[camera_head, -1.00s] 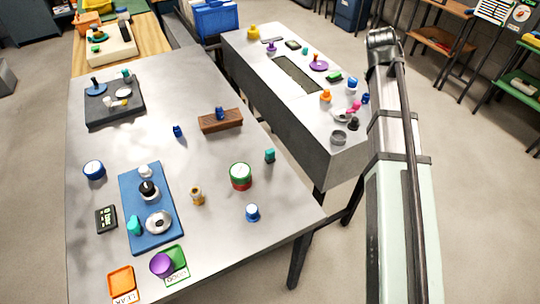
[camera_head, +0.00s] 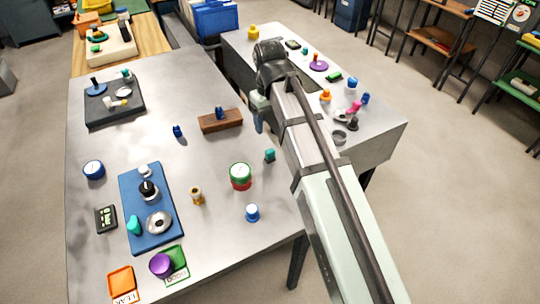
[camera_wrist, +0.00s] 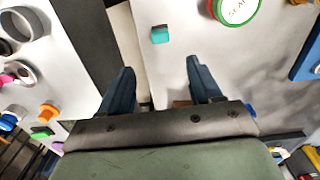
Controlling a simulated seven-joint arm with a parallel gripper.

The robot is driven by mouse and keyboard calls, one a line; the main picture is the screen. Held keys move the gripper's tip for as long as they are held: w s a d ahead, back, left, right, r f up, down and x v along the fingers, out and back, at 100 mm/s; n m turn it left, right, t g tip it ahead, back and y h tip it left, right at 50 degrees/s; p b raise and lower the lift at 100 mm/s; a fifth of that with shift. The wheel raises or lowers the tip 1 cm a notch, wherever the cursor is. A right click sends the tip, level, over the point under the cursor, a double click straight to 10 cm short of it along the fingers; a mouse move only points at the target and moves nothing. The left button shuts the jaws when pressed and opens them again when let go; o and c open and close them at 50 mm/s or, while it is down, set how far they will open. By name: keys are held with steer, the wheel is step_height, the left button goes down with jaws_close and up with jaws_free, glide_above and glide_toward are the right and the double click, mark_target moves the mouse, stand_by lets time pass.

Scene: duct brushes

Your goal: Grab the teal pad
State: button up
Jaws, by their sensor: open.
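A small teal block-like pad (camera_head: 270,156) lies near the right edge of the large grey table. In the wrist view the teal pad (camera_wrist: 160,35) shows just beyond my fingertips, about centred between them. My gripper (camera_head: 259,124) points down over the table's right side, above and behind the pad in the head view. In the wrist view my gripper (camera_wrist: 159,66) has its two dark blue fingers apart, with nothing between them.
A round green-and-red tin (camera_head: 240,176) stands left of the pad. A blue-and-white cap (camera_head: 252,213) is nearer the front. A brown wooden block (camera_head: 212,125) lies behind. A second grey table (camera_head: 385,148) with several small items stands to the right, past a gap.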

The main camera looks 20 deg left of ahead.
mark_target(269, 149)
steer(key=shift+f, duration=6.85)
steer(key=shift+c, duration=0.4)
steer(key=c, duration=1)
steer(key=shift+o, duration=0.2)
steer(key=shift+r, duration=0.1)
